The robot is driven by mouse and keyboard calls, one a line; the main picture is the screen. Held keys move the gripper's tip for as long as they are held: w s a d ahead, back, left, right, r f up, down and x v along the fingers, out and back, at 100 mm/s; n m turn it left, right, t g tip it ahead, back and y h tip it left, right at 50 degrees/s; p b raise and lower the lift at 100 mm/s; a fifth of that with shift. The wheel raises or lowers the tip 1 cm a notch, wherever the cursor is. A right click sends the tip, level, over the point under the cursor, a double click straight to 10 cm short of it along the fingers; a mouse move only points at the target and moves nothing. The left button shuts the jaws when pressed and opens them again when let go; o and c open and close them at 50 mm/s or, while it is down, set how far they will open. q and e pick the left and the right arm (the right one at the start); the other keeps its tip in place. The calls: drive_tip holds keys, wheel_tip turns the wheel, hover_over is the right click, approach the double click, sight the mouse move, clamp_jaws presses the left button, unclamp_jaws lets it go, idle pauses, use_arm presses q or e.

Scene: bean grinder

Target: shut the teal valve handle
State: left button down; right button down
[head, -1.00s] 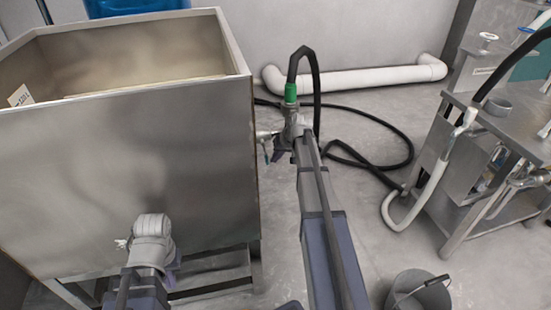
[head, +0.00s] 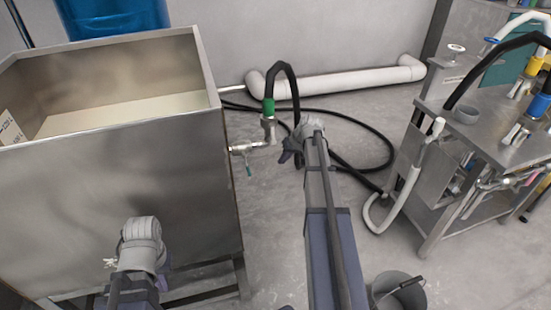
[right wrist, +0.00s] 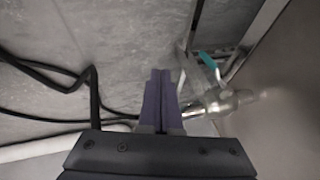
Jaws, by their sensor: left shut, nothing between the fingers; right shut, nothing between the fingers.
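The teal valve handle (head: 249,170) hangs below a metal valve on the short pipe (head: 252,146) from the tank's right side. It points roughly downward, crosswise to the pipe. In the right wrist view the teal handle (right wrist: 209,62) sticks out from the metal valve body (right wrist: 215,101), right of my fingers. My right gripper (head: 287,153) is shut and empty, right of the handle and apart from it. Its closed fingers (right wrist: 160,78) show in the right wrist view. My left gripper (head: 142,232) is in front of the tank, shut; its fingertips are mostly hidden.
The steel tank (head: 110,190) fills the left. A black hose (head: 292,80) with a green collar (head: 268,106) rises from the pipe's end. A white pipe (head: 340,83) runs along the wall. A steel cart (head: 440,150) and grey bucket (head: 398,292) stand right.

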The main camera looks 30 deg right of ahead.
sight(249, 171)
wheel_tip(249, 171, up, 4)
drive_tip(key=a+t+y+p, duration=0.1)
drive_tip(key=a+p, duration=0.1)
drive_tip(key=w+a+f+b, duration=0.6)
drive_tip(key=f+b, duration=0.3)
drive_tip(key=shift+a, duration=0.2)
idle(0.4)
drive_tip(key=shift+f, duration=0.1)
